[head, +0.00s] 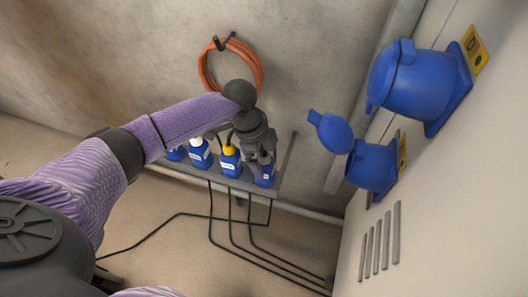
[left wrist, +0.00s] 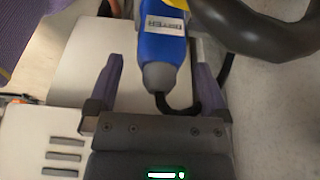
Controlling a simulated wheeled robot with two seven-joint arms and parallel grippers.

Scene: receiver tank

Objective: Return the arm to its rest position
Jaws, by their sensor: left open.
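My left arm reaches in from the left in the head view. Its gripper (head: 262,168) is over the right end of a grey rail (head: 225,187) holding several blue plugs. The rightmost blue plug (head: 264,180) is partly hidden by it. In the left wrist view, my left gripper (left wrist: 157,66) is open, with purple fingers apart on either side of a blue plug (left wrist: 163,50) with a white label, grey neck and black cable. I see a gap between each finger and the plug's neck. My right gripper is not in view.
Other blue plugs stand left on the rail, one yellow-topped (head: 229,151). Black cables (head: 232,238) hang to the floor. A coiled orange hose (head: 258,78) hangs on the wall. Two blue sockets, one large (head: 415,85) and one open-lidded (head: 372,166), are on the pale panel at right.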

